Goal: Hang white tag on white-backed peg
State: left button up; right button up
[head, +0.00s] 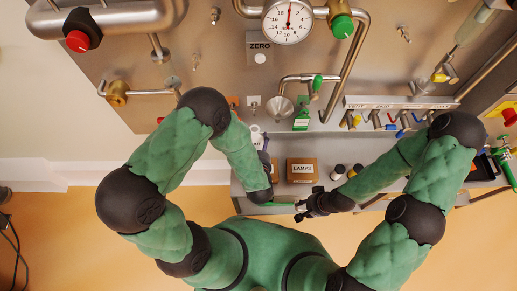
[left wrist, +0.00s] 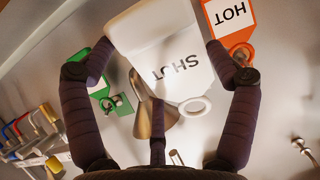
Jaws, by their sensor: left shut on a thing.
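The white tag (left wrist: 175,55), marked SHUT with a ring at one end, is in my left gripper (left wrist: 160,52) in the left wrist view. The fingers are shut on its sides, and its ring sticks out free of any peg. In the head view, part of the white tag (head: 257,138) shows beside my left forearm, which hides most of that gripper. A small peg with a pale backing (head: 254,104) shows on the panel above it, between an orange tag and the funnel. My right gripper (head: 301,209) is low near the shelf, its jaws too small to judge.
An orange-edged HOT tag (left wrist: 230,18) and a green tag (left wrist: 100,85) hang on the panel, with a metal funnel (left wrist: 156,120) between them. A LAMPS box (head: 302,170) stands on the shelf. Valves with coloured handles (head: 385,120) line the right.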

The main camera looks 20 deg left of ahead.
pick_arm(q)
jog(key=w+a+f+b, duration=0.1)
jog(key=w+a+b, duration=0.1)
jog(key=w, duration=0.5)
jog(key=shift+w+f+b, duration=0.15)
jog(key=shift+f+b, duration=0.1)
jog(key=shift+b, duration=0.15)
dwell(0.6)
dwell(0.6)
jog(key=o, duration=0.9)
jog(key=v, duration=1.2)
